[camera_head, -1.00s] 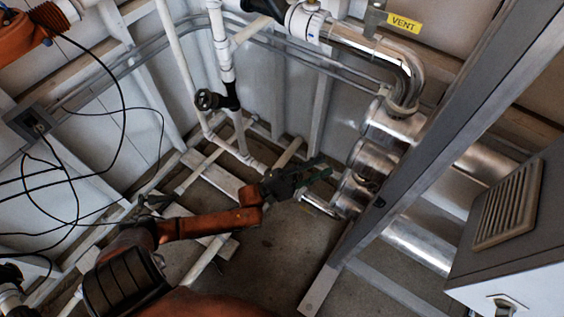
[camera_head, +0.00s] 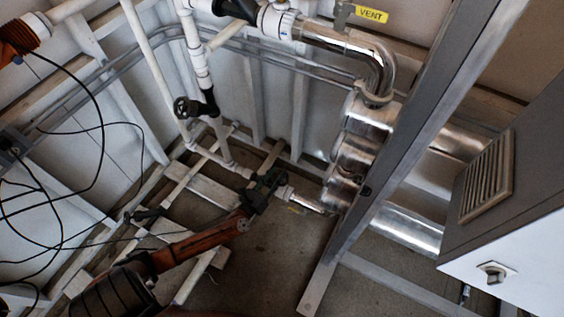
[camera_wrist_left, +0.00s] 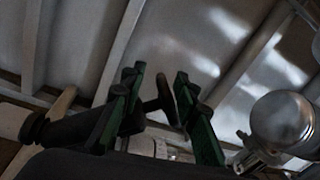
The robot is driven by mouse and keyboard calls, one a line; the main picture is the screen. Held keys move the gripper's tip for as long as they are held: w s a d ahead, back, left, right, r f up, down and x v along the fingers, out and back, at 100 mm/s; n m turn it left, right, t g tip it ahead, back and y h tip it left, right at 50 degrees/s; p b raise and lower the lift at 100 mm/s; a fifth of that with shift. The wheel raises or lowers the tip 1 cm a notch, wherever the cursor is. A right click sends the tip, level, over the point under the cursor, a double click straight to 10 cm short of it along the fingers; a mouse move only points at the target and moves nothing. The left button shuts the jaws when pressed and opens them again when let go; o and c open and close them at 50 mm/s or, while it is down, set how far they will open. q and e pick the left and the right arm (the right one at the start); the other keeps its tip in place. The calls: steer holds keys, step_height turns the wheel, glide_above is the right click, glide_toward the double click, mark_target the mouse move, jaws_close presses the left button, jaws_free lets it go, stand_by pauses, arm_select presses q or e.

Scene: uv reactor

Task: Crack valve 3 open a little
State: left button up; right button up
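My left gripper (camera_head: 272,179) is low in the corner, beside the white and metal pipe fitting (camera_head: 290,193) in the head view. In the left wrist view its two green-lined fingers (camera_wrist_left: 160,112) stand apart, with a black T-shaped handle (camera_wrist_left: 164,101) between them. The handle is close to the right finger; I cannot tell whether they touch. A dark rounded body (camera_wrist_left: 75,128) lies left of the fingers. No number is readable, so I cannot confirm which valve is valve 3. My right gripper is not in view.
A black handwheel valve (camera_head: 187,107) sits on the white upright pipe. Another dark valve (camera_head: 146,215) is low at left. Shiny ducting (camera_head: 350,160) and a grey post (camera_head: 400,150) stand right of the gripper. Black cables (camera_head: 62,215) hang at left.

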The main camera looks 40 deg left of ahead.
mark_target(279, 172)
arm_select(q)
steer(key=w, duration=0.4)
steer(key=shift+w+a+b, duration=0.15)
steer(key=shift+w+b, duration=0.1)
steer(key=shift+b, duration=0.15)
steer(key=shift+w, duration=0.7)
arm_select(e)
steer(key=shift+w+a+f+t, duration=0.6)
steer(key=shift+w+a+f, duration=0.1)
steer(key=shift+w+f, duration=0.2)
arm_select(q)
steer(key=shift+c, duration=0.3)
steer(key=shift+a, duration=0.1)
jaws_close()
